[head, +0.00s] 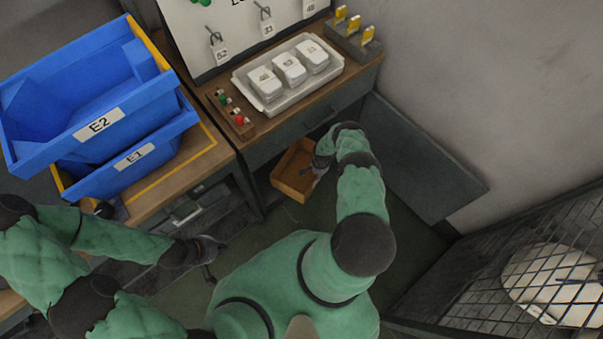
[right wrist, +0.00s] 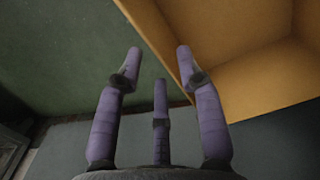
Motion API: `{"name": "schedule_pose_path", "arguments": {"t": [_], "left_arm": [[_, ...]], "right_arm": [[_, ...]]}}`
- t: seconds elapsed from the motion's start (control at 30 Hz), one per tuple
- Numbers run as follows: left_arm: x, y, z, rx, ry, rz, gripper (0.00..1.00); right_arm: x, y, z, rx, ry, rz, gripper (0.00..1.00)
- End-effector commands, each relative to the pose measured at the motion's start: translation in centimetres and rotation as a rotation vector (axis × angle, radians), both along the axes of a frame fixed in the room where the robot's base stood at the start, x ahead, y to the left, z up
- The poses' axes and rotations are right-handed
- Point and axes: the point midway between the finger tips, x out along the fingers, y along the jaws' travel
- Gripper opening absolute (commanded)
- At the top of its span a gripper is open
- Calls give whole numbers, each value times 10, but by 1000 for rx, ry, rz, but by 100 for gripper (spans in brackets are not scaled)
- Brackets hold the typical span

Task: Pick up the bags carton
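An open tan-brown carton (head: 290,176) stands low beneath the workbench in the head view; I can read no label on it. In the right wrist view the carton (right wrist: 225,45) fills the upper right, showing its wall and inside. My right gripper (right wrist: 160,75) is open, its purple fingers spread at the carton's near wall edge; I cannot tell whether they touch it. In the head view the right hand is partly hidden by its own arm. My left gripper (head: 213,262) looks open and empty, away from the carton at lower left.
Blue bins E2 (head: 95,123) and E1 (head: 135,157) stand on the left bench. A white tray (head: 285,97) with several white packs and a button strip (head: 231,113) lie on the workbench (head: 335,92) above the carton. A dark panel (head: 420,165) and mesh cage (head: 520,240) bound the right.

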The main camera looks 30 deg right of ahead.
Motion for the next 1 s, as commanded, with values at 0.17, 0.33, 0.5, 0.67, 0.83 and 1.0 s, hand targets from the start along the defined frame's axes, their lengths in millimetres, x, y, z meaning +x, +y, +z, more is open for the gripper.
{"name": "schedule_pose_path", "arguments": {"t": [0.17, 0.33, 0.5, 0.67, 0.83, 1.0], "left_arm": [[0, 0, -9, 0, -1, 0, 0], [0, 0, -27, 0, 0, 0, 0], [0, 0, -44, 0, 0, 0, 0], [0, 0, -56, 0, 0, 0, 0], [0, 0, -61, 0, 0, 0, 0], [0, 0, -60, 0, 0, 0, 0]], "right_arm": [[2, -2, -7, -1, -2, 0, 37], [5, -5, -22, -1, -1, 0, 37], [7, -7, -35, -1, 0, 0, 37], [7, -7, -48, -1, 0, 0, 37], [7, -8, -52, -1, -2, 0, 37], [7, -8, -52, -1, -2, 0, 37]]}}
